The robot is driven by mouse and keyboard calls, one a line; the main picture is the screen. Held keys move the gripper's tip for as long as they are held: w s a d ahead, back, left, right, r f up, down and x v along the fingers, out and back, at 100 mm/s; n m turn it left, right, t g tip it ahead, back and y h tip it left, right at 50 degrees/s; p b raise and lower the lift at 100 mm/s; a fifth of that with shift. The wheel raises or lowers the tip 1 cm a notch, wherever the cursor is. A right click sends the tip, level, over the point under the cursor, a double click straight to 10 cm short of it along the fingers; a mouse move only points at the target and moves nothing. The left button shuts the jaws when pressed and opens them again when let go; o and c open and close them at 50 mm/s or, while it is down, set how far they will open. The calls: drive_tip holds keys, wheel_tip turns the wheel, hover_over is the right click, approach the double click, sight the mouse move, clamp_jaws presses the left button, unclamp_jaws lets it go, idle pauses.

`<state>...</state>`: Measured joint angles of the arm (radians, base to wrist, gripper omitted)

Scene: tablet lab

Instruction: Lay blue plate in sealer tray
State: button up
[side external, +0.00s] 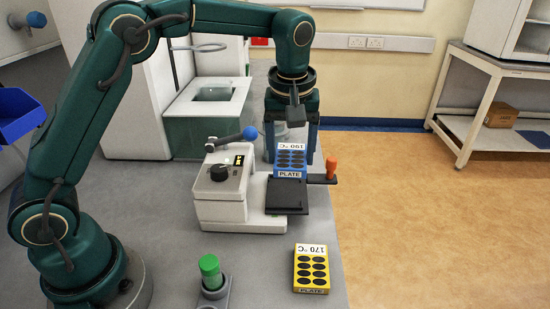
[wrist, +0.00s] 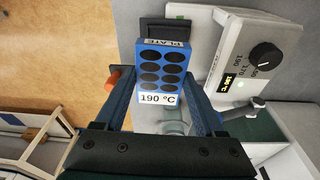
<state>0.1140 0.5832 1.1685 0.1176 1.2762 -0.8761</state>
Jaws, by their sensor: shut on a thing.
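The blue plate (side external: 291,161), with dark round wells and a white 190 °C label, is held between the fingers of my gripper (side external: 290,150). In the wrist view, the plate (wrist: 161,72) sits between both blue fingers (wrist: 164,88), its PLATE end pointing away from me. The sealer's black tray (side external: 287,196) sticks out from the white sealer (side external: 222,189); its near part is bare. The plate is over or at the tray's far part; I cannot tell whether it touches. In the wrist view, the tray (wrist: 177,25) shows beyond the plate.
A yellow plate (side external: 311,271) labelled 170 °C lies on the bench in front. A green-capped tube (side external: 210,270) stands in a holder left of it. An orange knob (side external: 331,167) stands right of the tray. The sealer has a black dial (side external: 219,172) and a blue-ended lever (side external: 249,133).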

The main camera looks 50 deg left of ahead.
sight(284, 191)
drive_tip(key=shift+w+a+f+n, duration=0.2)
drive_tip(key=shift+a+f+n, duration=0.1)
drive_tip(key=shift+a+f, duration=0.5)
drive_tip(key=shift+f, duration=2.8)
drive_tip(key=shift+f, duration=0.35)
drive_tip(key=o, duration=1.3)
drive_tip(key=shift+r, duration=4.25)
drive_tip(key=shift+a+r, duration=0.1)
